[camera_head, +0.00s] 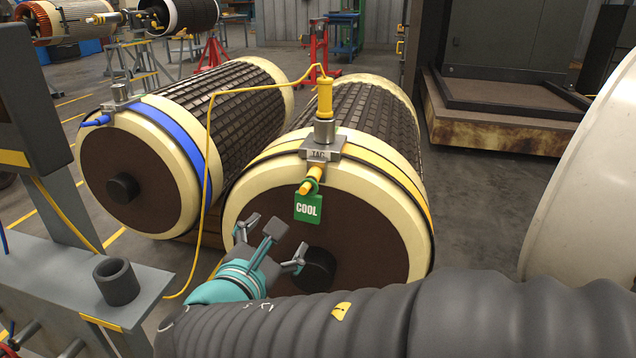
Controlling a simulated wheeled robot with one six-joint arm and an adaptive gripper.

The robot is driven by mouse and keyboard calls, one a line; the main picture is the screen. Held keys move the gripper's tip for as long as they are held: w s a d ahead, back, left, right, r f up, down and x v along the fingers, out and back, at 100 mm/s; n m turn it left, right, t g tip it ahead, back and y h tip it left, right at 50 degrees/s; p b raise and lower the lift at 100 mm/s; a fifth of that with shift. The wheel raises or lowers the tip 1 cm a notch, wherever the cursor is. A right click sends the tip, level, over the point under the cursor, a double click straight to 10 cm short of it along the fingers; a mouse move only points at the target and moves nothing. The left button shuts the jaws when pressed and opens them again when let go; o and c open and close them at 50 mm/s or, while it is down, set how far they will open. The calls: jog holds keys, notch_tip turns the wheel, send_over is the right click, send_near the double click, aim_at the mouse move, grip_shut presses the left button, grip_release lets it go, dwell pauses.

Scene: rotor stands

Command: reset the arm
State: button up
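My arm reaches in from the lower right in a dark ribbed sleeve. My gripper (270,240) is at its end, teal and grey, with its fingers spread apart and nothing between them. It is in front of the brown end face of the nearer rotor (375,230). I cannot tell whether it touches that face. A green COOL tag (308,208) hangs from a yellow peg just above the gripper. A grey block marked TAG (322,150) sits on the rotor's rim, with a yellow-handled plug (325,98) standing upright on it.
A second rotor (150,165) with a blue band lies to the left. A yellow cable (207,150) loops from the plug down to a grey bench (75,280) with an empty dark cup holder (117,281). A large cream cylinder (590,190) stands right. Floor (480,200) between is clear.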

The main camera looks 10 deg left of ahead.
jog(key=s+d+f+m+g+h+p, duration=0.1)
jog(key=s+d+f+m+g, duration=0.6)
jog(key=d+f+m+g, duration=0.5)
jog(key=s+d+r+m+y+p, duration=0.1)
jog(key=d+r+m+p, duration=0.1)
jog(key=d+r+m, duration=0.3)
jog(key=s+d+r+m+t+y+p, duration=0.1)
jog(key=d+r+m, duration=0.4)
jog(key=d+m, duration=0.7)
jog(key=shift+s+d+m+t+p, duration=0.3)
jog(key=shift+s+d+m+p, duration=0.15)
jog(key=shift+s+p, duration=0.35)
